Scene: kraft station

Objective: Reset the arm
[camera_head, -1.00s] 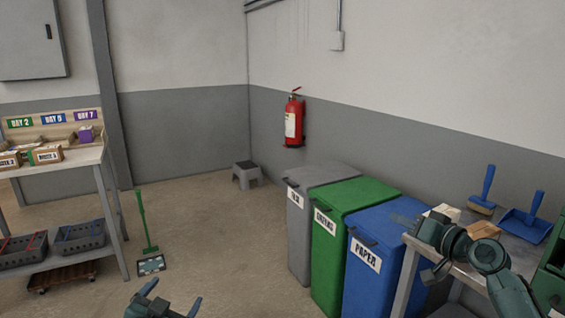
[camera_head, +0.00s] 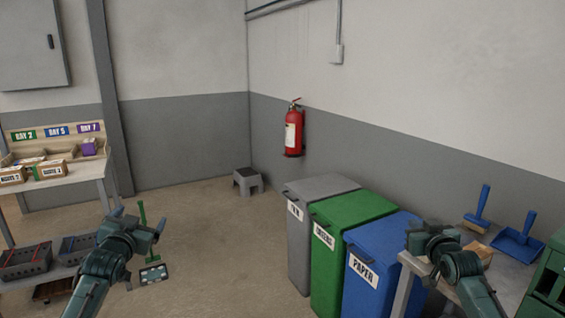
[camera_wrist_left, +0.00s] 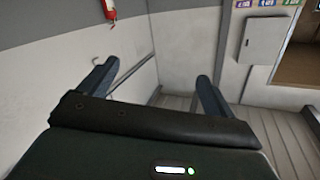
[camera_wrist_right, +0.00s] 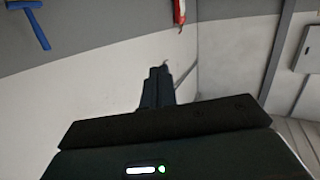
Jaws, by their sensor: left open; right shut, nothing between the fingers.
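My left gripper (camera_head: 137,222) is raised in the lower left of the head view, in front of the green-handled broom and the floor. Its fingers (camera_wrist_left: 155,85) stand wide apart in the left wrist view, with nothing between them. My right gripper (camera_head: 424,232) is at the lower right of the head view, over the near side of the right table and beside the blue bin. Its fingers (camera_wrist_right: 157,88) are closed together in the right wrist view and hold nothing.
Grey, green (camera_head: 352,215) and blue (camera_head: 385,262) bins stand in a row left of the right table (camera_head: 408,262). A blue dustpan (camera_head: 518,243) and brush (camera_head: 478,220) lie on it. A shelf with parcels (camera_head: 50,170) is at the left. A step stool (camera_head: 247,181) stands by the wall. The middle floor is clear.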

